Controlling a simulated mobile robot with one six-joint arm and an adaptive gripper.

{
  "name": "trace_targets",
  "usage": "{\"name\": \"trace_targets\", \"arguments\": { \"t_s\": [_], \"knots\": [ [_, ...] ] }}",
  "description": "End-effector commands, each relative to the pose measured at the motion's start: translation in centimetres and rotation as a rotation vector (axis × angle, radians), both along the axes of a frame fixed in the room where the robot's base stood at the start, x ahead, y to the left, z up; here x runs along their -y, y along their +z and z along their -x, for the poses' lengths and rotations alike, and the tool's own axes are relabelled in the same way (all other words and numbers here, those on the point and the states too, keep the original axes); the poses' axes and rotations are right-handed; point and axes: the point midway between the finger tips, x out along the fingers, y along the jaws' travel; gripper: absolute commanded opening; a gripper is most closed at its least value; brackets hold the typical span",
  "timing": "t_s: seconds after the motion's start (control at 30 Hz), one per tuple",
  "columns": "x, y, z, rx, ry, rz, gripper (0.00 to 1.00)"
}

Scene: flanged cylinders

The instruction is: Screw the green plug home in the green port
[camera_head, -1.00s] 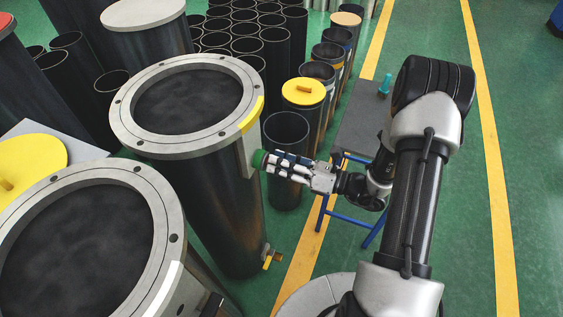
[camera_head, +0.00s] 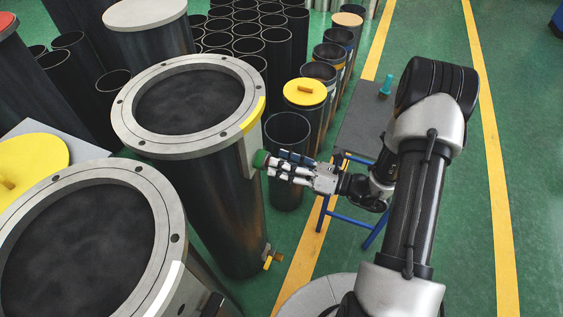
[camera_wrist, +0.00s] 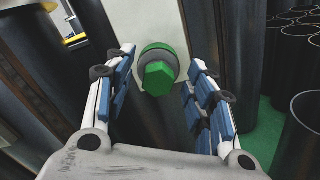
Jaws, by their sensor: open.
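The green plug (camera_wrist: 158,77) shows in the wrist view as a green hexagonal head in front of a grey collar. Behind it, part of a green ring, the green port (camera_wrist: 158,47), shows against a pale plate (camera_wrist: 215,30) on the cylinder's side. In the head view the green plug (camera_head: 261,158) sits at the side of the flanged cylinder (camera_head: 215,200). My gripper (camera_wrist: 160,85) is open, with its blue-padded fingers on either side of the plug and a visible gap on both sides. It also shows in the head view (camera_head: 280,164). The thread is hidden.
A second flanged cylinder (camera_head: 163,195) stands at the front left. An open dark tube (camera_head: 288,185) stands close behind my gripper. A small valve (camera_head: 268,262) sticks out low on the cylinder. A table (camera_head: 360,135) carries a teal plug (camera_head: 386,84). Green floor lies clear to the right.

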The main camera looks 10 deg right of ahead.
Motion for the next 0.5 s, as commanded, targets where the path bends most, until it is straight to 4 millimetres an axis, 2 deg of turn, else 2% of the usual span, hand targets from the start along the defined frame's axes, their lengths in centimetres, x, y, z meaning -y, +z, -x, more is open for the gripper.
{"name": "trace_targets", "arguments": {
  "t_s": [0.5],
  "knots": [
    [2.6,0.0,1.8,0.0,-0.002,0.0,0.5]
  ]
}}
